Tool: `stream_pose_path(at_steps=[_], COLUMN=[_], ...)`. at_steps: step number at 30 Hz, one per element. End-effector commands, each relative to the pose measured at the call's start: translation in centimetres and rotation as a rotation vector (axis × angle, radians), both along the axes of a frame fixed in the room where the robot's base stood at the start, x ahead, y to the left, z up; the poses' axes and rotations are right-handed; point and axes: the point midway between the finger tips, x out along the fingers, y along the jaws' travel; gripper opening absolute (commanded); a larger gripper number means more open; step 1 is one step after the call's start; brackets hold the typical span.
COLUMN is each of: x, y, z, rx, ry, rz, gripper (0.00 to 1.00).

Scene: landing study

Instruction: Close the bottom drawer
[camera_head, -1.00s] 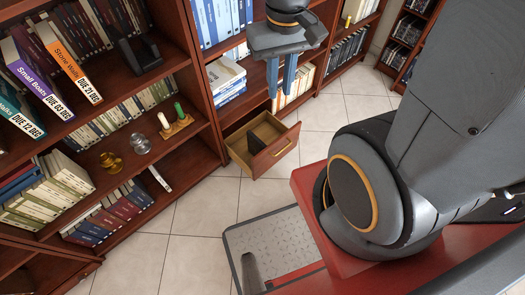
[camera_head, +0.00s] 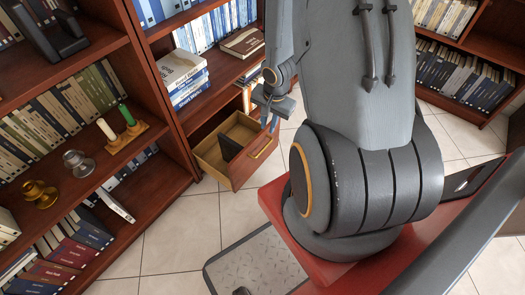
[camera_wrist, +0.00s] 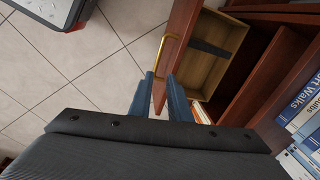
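The bottom drawer (camera_head: 243,172) is pulled out of the low part of the bookcase. It has a reddish-brown front, a pale wood inside and a brass handle (camera_head: 262,148). A dark flat object (camera_head: 230,147) stands inside it. My gripper (camera_head: 270,127) points down by the handle end of the drawer front.
Bookcase shelves (camera_head: 150,185) hold books, candles and glass pieces left of the drawer. White and blue books (camera_head: 185,78) sit on the shelf above it. The tiled floor (camera_head: 180,235) in front is clear. My red base stands right of the drawer.

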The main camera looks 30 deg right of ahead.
Motion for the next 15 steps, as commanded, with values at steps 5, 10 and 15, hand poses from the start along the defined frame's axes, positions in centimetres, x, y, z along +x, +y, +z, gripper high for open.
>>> stream_pose_path(at_steps=[5, 10, 15], x=[0.1, 0.2, 0.6], y=[-0.2, -0.2, 0.0], z=[-4.9, -6.3, -8.4], rx=[0.060, 0.076, 0.076], ry=[-0.011, -0.015, -0.014], rz=[-0.101, -0.127, -0.125], gripper=[0.17, 0.17, 0.17])
